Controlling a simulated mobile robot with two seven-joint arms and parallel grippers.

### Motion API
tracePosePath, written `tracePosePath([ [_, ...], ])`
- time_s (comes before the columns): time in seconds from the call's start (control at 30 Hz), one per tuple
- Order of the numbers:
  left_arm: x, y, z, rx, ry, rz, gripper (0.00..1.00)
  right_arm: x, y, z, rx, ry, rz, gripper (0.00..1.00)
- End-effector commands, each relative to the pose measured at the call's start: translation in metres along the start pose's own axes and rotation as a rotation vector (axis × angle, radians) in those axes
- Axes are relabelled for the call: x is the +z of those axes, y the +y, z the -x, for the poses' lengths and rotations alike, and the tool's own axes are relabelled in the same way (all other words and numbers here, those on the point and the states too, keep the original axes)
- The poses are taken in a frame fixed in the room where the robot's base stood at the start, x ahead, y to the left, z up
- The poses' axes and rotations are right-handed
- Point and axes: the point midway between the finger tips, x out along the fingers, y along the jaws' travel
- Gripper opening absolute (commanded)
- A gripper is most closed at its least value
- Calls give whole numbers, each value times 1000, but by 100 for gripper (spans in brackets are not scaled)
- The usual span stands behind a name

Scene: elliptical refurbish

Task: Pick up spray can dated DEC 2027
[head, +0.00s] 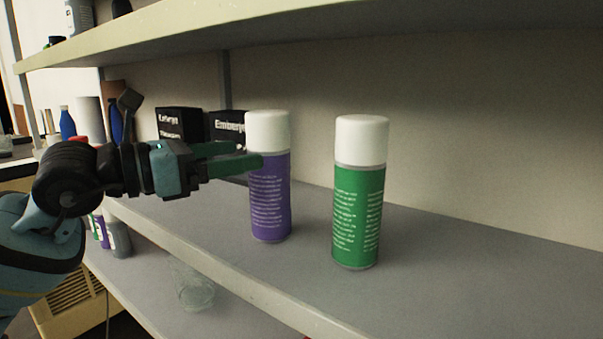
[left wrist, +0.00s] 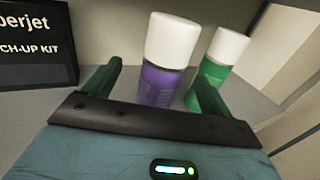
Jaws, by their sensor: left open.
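A purple spray can (head: 270,195) with a white cap stands upright on the shelf. A green spray can (head: 358,215) with a white cap stands upright to its right. Small text covers both labels, and I cannot read a date on either. My left gripper (head: 250,155) is open, with its fingers pointing right at the purple can's upper part. In the left wrist view the purple can (left wrist: 162,70) stands ahead between the two fingers (left wrist: 155,90), and the green can (left wrist: 218,62) is behind it to the right. The right gripper is not in view.
The shelf (head: 450,275) is clear right of the green can. Black boxes (head: 180,122) stand behind my left gripper; one also shows in the left wrist view (left wrist: 38,48). An upper shelf (head: 300,22) hangs above. A clear container (head: 192,285) is on the lower shelf.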

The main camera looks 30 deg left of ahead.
Motion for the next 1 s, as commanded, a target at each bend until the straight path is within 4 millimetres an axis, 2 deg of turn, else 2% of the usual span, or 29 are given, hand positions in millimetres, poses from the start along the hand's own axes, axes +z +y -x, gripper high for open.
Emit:
tracePosePath([
  [0.37,3,1,-4,5,-4,-5,85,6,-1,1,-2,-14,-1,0],
  [0.6,4,0,-22,4,-4,-5,85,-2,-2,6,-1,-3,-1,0],
  [0.87,3,-1,-27,4,-1,-5,85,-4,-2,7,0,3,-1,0],
  [1.0,9,-5,-38,1,-6,-5,85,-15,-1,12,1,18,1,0],
])
